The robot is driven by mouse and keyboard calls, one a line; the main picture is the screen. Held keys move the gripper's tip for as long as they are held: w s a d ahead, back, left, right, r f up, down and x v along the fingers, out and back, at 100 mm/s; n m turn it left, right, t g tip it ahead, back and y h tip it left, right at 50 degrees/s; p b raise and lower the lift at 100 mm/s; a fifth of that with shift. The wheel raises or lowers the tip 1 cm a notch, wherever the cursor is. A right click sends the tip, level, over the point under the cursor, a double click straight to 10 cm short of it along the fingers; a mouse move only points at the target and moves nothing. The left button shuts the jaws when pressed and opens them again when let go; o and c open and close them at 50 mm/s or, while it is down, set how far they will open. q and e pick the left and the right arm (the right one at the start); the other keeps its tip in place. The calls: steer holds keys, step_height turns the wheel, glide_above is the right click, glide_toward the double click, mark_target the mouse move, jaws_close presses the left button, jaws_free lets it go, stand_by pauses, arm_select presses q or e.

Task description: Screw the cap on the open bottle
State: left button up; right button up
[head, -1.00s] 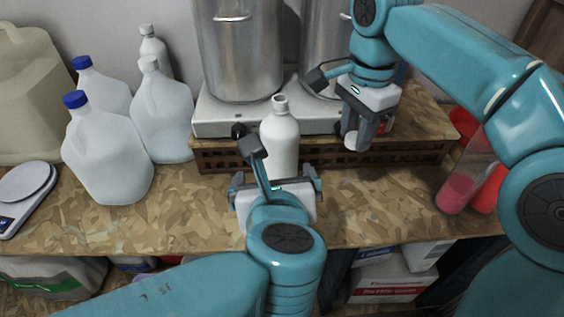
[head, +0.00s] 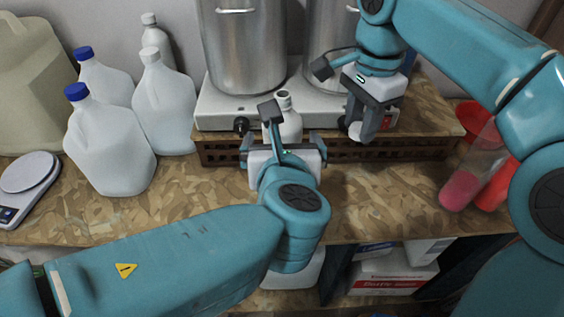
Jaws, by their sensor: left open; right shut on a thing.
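The open bottle (head: 289,121) is white, with a bare neck and a dark mouth. It stands upright on the table in front of the hot plate, and its lower part is hidden behind my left gripper. My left gripper (head: 283,145) is open, with its fingers at either side of the bottle; I cannot tell whether they touch it. My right gripper (head: 359,125) is shut on a small white cap (head: 355,131), held to the right of the bottle and above the wooden crate.
Steel pots (head: 243,50) stand on a white hot plate (head: 215,112) over the wooden crate (head: 228,152). White jugs (head: 108,150) and a scale (head: 27,180) are at left. A container with pink contents (head: 462,188) is at right. The table between is clear.

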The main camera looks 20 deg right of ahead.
arm_select(q)
steer(key=shift+w+d+f, duration=0.15)
steer(key=shift+w+d, duration=0.1)
steer(key=shift+w, duration=0.05)
arm_select(e)
steer(key=shift+w+d, duration=0.1)
steer(key=shift+d, duration=0.05)
arm_select(q)
steer(key=shift+w+a, duration=0.1)
arm_select(e)
steer(key=shift+r, duration=0.1)
arm_select(q)
steer(key=p+x, duration=0.1)
steer(key=x, duration=0.4)
steer(key=shift+w, duration=0.1)
arm_select(e)
steer(key=shift+w+r, duration=0.1)
steer(key=shift+r, duration=0.45)
steer(key=shift+s, duration=0.2)
steer(key=shift+r, duration=0.1)
arm_select(q)
steer(key=shift+c, duration=0.3)
